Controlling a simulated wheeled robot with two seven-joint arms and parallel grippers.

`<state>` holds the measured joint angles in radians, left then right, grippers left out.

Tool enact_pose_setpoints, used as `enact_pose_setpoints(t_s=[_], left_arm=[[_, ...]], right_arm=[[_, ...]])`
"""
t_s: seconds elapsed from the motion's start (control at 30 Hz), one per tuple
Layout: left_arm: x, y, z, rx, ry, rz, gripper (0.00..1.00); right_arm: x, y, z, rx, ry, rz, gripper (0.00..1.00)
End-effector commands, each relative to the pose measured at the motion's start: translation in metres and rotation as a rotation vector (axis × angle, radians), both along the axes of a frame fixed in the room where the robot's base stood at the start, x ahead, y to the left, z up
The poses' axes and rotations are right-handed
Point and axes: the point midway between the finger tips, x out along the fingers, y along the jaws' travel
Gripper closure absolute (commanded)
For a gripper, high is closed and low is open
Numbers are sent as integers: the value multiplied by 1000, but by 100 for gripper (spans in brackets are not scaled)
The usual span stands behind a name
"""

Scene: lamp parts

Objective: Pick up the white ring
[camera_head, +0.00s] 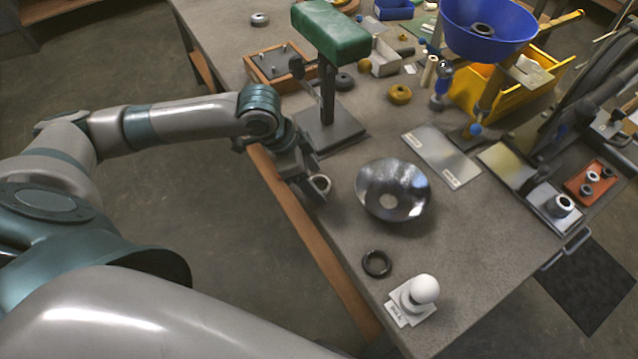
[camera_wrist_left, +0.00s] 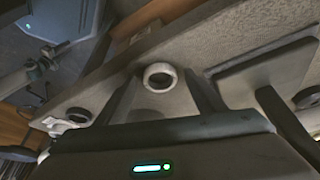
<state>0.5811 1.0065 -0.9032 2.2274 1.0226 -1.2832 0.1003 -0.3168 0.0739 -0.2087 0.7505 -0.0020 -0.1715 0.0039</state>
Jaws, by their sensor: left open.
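The white ring (camera_wrist_left: 160,67) lies on the grey table near its left edge. In the head view the ring (camera_head: 325,181) shows right at my left gripper (camera_head: 311,188), partly covered by it. In the left wrist view the ring is between the two spread fingers of my left gripper (camera_wrist_left: 165,92), toward their tips. The gripper is open and no finger visibly grips the ring. Whether a finger touches it I cannot tell. My right gripper is not in view.
A shiny metal bowl (camera_head: 374,187) sits right of the gripper. A green-topped stand (camera_head: 328,100) rises behind it. A dark ring (camera_head: 376,264) and a white bulb (camera_head: 424,289) on a small base are nearer the front. The table's wooden edge (camera_head: 312,255) runs close by on the left.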

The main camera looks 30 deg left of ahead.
Motion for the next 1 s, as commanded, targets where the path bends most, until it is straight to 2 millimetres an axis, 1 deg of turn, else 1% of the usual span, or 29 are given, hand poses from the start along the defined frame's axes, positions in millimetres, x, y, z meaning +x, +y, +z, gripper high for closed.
enact_pose_setpoints(t_s=[0.03, 0.07, 0.1, 0.17, 0.2, 0.23, 0.53, 0.67, 0.87, 1.0], left_arm=[[0, 0, 0, 0, 0, 0, 37], [0, 0, 0, 0, 0, 0, 42], [0, 0, 0, 0, 0, 0, 52], [0, 0, 0, 0, 0, 0, 66], [0, 0, 0, 0, 0, 0, 76], [0, 0, 0, 0, 0, 0, 80], [0, 0, 1, 0, 0, 0, 81], [1, 0, 6, 0, -1, 0, 81], [1, 0, 30, -1, -6, 0, 81], [1, 0, 54, 0, -6, -1, 81]], right_arm=[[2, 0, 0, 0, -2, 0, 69], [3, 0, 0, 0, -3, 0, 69], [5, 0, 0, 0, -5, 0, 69], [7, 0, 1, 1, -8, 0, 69], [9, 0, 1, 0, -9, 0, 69], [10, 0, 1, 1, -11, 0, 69], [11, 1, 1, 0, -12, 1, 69], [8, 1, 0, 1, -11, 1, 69], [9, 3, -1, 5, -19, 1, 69], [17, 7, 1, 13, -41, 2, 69]])
